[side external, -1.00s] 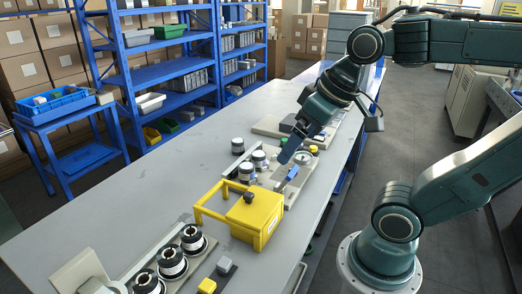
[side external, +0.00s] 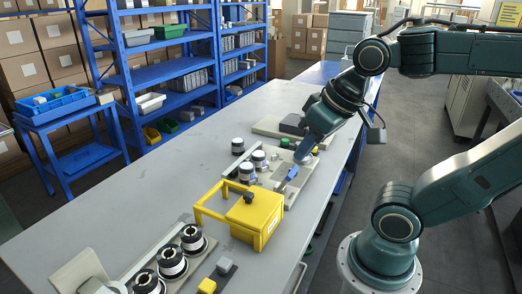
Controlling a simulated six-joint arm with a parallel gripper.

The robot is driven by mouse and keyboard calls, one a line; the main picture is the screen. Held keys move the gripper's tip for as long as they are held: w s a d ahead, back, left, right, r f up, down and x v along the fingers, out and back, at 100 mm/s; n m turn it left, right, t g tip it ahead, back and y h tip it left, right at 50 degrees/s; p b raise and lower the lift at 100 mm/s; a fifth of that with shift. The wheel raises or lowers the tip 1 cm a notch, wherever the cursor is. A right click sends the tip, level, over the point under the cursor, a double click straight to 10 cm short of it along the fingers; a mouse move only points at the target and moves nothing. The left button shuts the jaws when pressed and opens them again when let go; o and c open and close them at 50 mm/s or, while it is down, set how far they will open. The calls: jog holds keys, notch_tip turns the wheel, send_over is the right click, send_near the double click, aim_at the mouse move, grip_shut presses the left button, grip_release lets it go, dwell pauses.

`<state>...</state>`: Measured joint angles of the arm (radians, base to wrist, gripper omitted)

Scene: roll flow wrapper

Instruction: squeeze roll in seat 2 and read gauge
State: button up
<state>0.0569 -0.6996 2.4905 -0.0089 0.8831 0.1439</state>
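My gripper (side external: 305,152) hangs tilted over the tray at the right side of the bench; its fingers are too small and edge-on to tell if they are open or shut. Three black rolls with white bands stand in a row at the lower left: a front one (side external: 147,283), a middle one (side external: 172,262) and a rear one (side external: 193,239). Three more dark rolls with pale tops stand mid-bench: one (side external: 238,146) at the back, one (side external: 259,160) and one (side external: 247,174). My gripper is apart from all of these. I cannot tell which seat is seat 2, nor find a readable gauge.
A yellow box with a handle frame (side external: 258,217) stands between the two roll groups. A blue lever-like part (side external: 287,179) is below my gripper. A yellow button (side external: 208,286) and a grey block (side external: 224,265) are near the front. The bench's left side (side external: 130,200) is clear.

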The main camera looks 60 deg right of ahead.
aim_at(286, 180)
jog(key=m, duration=0.1)
jog(key=w+d+m, duration=0.1)
jog(key=shift+d+f+m, duration=0.15)
jog(key=shift+f+m, duration=0.15)
grip_shut()
jog(key=d+f+m+g, duration=0.1)
jog(key=d+f+m, duration=0.3)
jog(key=m, duration=0.6)
jog(key=d+f+m+g, duration=0.1)
jog(key=d+f+m, duration=0.3)
jog(key=d+m, duration=0.5)
jog(key=w+d+f+m+g, duration=0.1)
jog(key=d+f+m, duration=0.3)
jog(key=m, duration=0.8)
jog(key=shift+d+f+g, duration=0.15)
jog(key=shift+d+g, duration=0.15)
jog(key=shift+d, duration=1.1)
jog(key=shift+f, duration=0.15)
jog(key=w+f, duration=0.5)
jog(key=f, duration=0.2)
jog(key=shift+f, duration=0.3)
